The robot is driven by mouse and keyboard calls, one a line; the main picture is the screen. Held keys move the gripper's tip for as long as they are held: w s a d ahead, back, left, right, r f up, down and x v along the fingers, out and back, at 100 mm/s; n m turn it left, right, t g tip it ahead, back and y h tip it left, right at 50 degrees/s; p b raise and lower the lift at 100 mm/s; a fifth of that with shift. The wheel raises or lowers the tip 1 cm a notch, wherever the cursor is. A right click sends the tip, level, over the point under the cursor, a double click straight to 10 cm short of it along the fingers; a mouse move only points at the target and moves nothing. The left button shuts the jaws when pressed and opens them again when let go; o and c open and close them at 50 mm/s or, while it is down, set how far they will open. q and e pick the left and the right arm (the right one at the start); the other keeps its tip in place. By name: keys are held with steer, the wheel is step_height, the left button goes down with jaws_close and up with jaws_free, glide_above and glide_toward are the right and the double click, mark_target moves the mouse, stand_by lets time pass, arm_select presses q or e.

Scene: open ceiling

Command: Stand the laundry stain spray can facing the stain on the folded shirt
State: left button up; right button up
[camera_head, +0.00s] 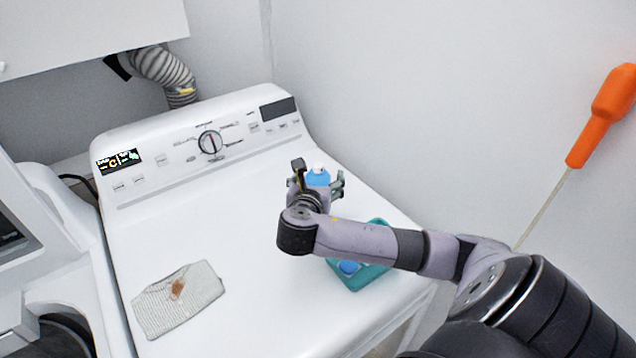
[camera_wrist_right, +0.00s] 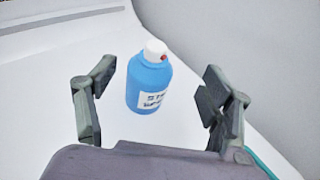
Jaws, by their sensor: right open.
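The laundry stain spray can (camera_head: 318,178) is blue with a white cap and stands upright on the white machine top. In the right wrist view the can (camera_wrist_right: 150,82) shows a white label and a red spot on its cap, both toward the right. My right gripper (camera_head: 316,184) is open, its fingers (camera_wrist_right: 150,105) on either side of the can with gaps. The can's lower part is hidden by the gripper in the head view. The folded shirt (camera_head: 200,300) is grey and lies flat at the front left, with a brown-red stain (camera_head: 178,289) on it. My left gripper is not in view.
A teal tray (camera_head: 353,284) with a blue item (camera_head: 348,267) in it sits under my right forearm near the right edge. The control panel (camera_head: 235,135) rises at the back. The top between shirt and can is clear. An orange-handled tool (camera_head: 605,100) is at the right wall.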

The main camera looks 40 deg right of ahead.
mark_target(317, 171)
steer(key=shift+x, duration=0.75)
steer(key=shift+w+d, duration=0.2)
steer(key=shift+w, duration=0.05)
steer(key=p+x, duration=0.1)
steer(key=x, duration=0.3)
steer(key=shift+w+f+p, duration=0.15)
steer(key=shift+w+p, duration=0.25)
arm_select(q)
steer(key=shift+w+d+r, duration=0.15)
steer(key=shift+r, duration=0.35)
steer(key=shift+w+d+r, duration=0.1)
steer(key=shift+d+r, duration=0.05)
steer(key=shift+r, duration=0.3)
arm_select(e)
steer(key=shift+s, duration=0.1)
steer(key=shift+c, duration=0.5)
steer(key=shift+a, duration=0.1)
steer(key=shift+c, duration=1.4)
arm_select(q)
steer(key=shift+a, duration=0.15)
arm_select(e)
jaws_close()
